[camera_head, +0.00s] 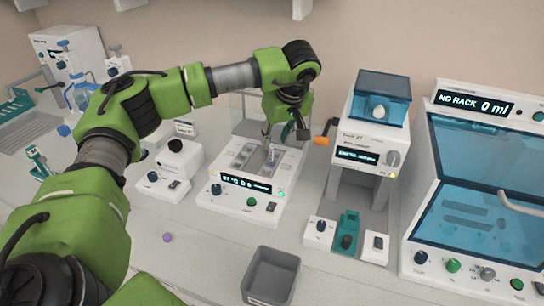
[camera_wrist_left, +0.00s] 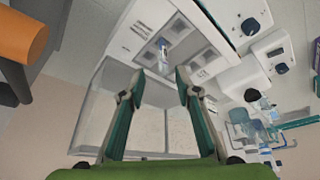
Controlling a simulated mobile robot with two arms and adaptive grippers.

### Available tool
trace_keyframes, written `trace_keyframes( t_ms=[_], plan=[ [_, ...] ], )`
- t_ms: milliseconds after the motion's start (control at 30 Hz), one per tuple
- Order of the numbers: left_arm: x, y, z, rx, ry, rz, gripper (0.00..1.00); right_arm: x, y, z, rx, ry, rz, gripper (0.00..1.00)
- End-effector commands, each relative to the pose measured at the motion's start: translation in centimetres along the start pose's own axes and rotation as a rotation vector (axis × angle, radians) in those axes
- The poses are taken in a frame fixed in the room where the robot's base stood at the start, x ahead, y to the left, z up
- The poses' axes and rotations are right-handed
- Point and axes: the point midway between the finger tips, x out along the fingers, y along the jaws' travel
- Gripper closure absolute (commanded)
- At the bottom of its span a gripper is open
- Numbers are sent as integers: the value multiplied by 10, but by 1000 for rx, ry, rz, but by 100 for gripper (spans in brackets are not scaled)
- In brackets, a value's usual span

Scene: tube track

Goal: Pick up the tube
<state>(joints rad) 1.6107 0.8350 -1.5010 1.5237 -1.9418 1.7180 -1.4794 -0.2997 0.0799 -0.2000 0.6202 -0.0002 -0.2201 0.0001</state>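A small clear tube with a bluish part (camera_wrist_left: 163,45) stands in a slot of the white machine (camera_wrist_left: 135,45) in the left wrist view. In the head view the tube (camera_head: 270,156) shows only as a small shape in the machine's recessed bay, just below my left gripper. My left gripper (camera_head: 269,137) points down over this machine (camera_head: 246,188). In the left wrist view its two green fingers (camera_wrist_left: 159,78) are spread apart with nothing between them, and the tube lies beyond the gap between their tips. My right gripper is in neither view.
An orange cylindrical part (camera_head: 324,134) is close to the right of my left gripper. A dispenser-like device (camera_head: 372,140) and a blue-lidded machine (camera_head: 475,190) stand to the right. A grey bin (camera_head: 270,275) and a purple cap (camera_head: 168,237) are in front on the bench.

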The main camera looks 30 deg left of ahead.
Motion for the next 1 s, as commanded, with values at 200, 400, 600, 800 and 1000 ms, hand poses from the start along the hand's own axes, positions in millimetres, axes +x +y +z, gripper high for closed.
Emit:
trace_keyframes(
  t_ms=[200,400,600,800,1000],
  plan=[
    [17,-4,-1,-1,-2,-4,70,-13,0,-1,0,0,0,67],
    [47,-5,1,-1,-2,-2,70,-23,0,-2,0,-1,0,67],
    [56,-4,1,0,0,1,70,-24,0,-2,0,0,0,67],
    [55,-4,1,0,0,1,88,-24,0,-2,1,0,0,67],
    [55,-4,1,0,0,0,99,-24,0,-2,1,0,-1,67]
  ],
)
